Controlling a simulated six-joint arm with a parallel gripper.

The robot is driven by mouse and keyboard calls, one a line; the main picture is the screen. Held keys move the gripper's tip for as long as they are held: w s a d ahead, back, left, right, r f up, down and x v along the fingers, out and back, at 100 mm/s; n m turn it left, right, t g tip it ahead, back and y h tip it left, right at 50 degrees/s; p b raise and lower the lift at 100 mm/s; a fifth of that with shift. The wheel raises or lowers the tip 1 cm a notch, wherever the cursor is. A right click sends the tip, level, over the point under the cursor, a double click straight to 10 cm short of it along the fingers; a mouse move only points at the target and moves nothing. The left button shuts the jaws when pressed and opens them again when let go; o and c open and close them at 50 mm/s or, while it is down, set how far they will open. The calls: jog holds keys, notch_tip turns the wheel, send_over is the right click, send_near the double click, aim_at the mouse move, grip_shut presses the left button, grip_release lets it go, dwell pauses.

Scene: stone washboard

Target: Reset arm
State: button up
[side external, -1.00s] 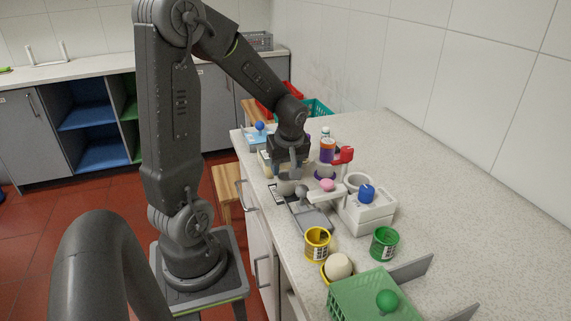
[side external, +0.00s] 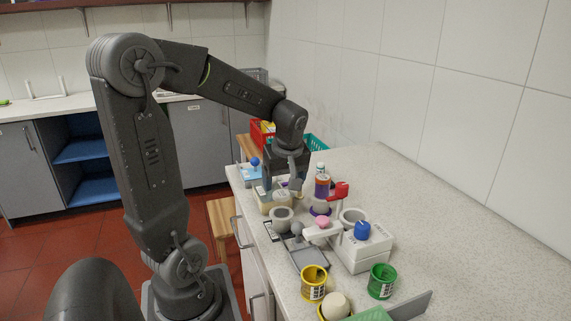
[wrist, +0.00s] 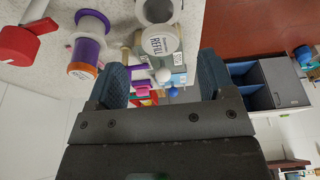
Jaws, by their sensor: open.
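My gripper (side external: 288,190) hangs above the far-left part of the speckled stone counter (side external: 440,215), pointing down, with the arm bent over from the left. In the wrist view, my gripper (wrist: 163,80) has its two dark blue padded fingers wide apart. Nothing is held between them; a white round-topped jar marked REFILL (wrist: 160,40) and other items show beyond the gap. The exact height of the fingertips above the items below is hard to tell.
A white box with a blue knob (side external: 362,230), a yellow tin (side external: 314,284) and a green tin (side external: 382,281) stand nearer. The counter's right side is clear.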

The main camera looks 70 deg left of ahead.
jog(key=v, duration=0.6)
jog(key=s+d+m+t+h, duration=0.1)
jog(key=s+d+m+t, duration=0.1)
jog(key=d+m, duration=0.7)
jog(key=s+d+m+t+h, duration=0.2)
jog(key=s+d+m+t, duration=0.1)
jog(key=d+m, duration=0.6)
jog(key=shift+s+d+t, duration=0.3)
jog(key=shift+s+d, duration=0.05)
jog(key=shift+d, duration=0.15)
